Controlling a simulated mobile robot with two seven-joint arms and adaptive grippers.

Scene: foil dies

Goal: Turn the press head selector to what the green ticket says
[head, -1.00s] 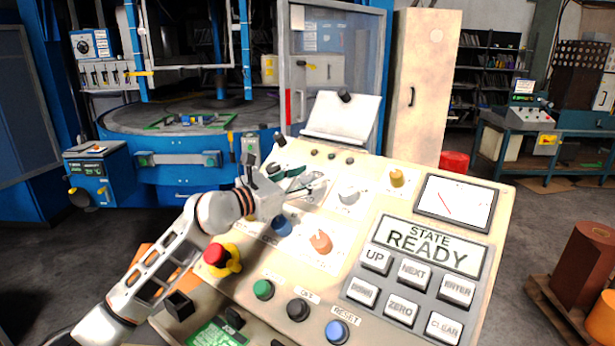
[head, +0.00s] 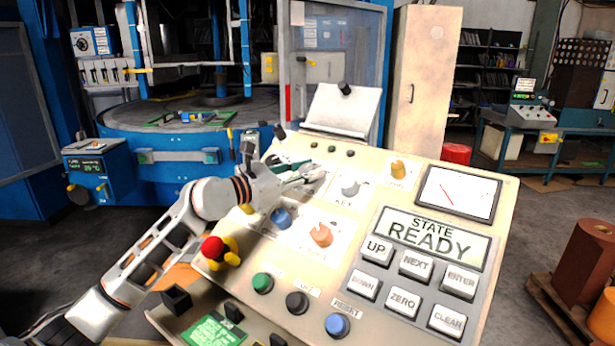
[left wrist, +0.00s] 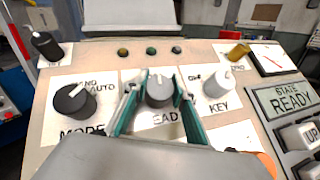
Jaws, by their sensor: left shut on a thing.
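The grey head selector knob (left wrist: 159,90) is in the middle of the left wrist view, above a label of which "EAD" shows. Its white mark points roughly straight up. My left gripper (head: 306,174) is over the upper part of the panel; in the left wrist view its green-edged fingers (left wrist: 155,95) stand either side of the knob, shut on it. The gripper hides the knob in the head view. A green ticket (head: 213,331) lies at the lower left below the panel; its writing is too small to read. My right gripper is not in view.
The black mode knob (left wrist: 74,100) is left of the selector and the light key knob (left wrist: 216,84) right of it. The panel also carries a red mushroom button (head: 212,247), an orange knob (head: 321,235) and a keypad under a "STATE READY" display (head: 430,236).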

